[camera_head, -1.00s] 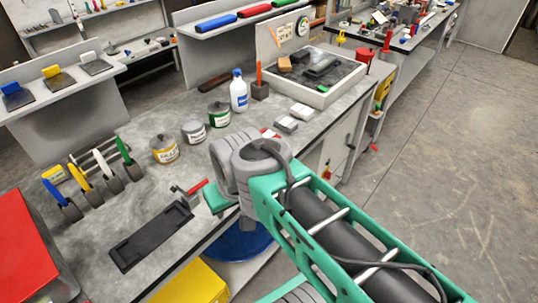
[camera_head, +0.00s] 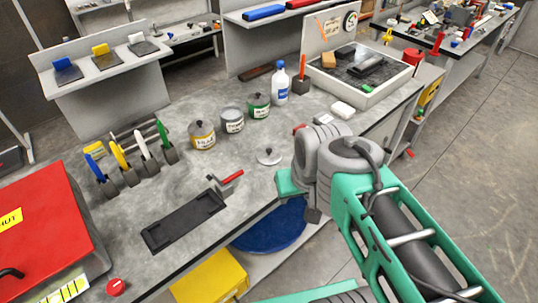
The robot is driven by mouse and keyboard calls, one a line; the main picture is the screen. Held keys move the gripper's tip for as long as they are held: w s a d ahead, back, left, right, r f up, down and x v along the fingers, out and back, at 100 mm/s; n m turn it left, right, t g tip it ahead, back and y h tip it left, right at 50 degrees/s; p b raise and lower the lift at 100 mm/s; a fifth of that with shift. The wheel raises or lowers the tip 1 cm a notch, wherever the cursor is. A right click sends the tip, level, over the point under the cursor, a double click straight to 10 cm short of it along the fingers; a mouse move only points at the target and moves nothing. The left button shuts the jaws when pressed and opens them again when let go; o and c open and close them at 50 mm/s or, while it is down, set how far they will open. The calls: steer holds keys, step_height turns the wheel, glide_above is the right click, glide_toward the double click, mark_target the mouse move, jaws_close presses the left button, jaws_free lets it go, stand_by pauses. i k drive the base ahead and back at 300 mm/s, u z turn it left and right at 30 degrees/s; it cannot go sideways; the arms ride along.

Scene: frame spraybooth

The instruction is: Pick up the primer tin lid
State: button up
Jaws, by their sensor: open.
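A round grey lid with a small knob (camera_head: 268,155) lies flat on the grey workbench (camera_head: 235,180), in front of the tins. The grey tin (camera_head: 232,121) stands between a yellow-labelled tin (camera_head: 202,135) and a green-labelled tin (camera_head: 258,106). Its label is too small to read surely, and I cannot tell whether its top is covered. My arm's grey joint and green links are just right of the lid, at the bench's front edge. I cannot make out my gripper's fingers; they are hidden or out of view.
A rack of coloured-handled tools (camera_head: 130,160) and a red box (camera_head: 45,235) are at left. Bench around the lid is clear.

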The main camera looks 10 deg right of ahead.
mark_target(268, 155)
steer(key=u, duration=4.45)
steer(key=k, duration=1.6)
steer(key=z, duration=0.95)
steer(key=i, duration=0.5)
steer(key=u, duration=0.05)
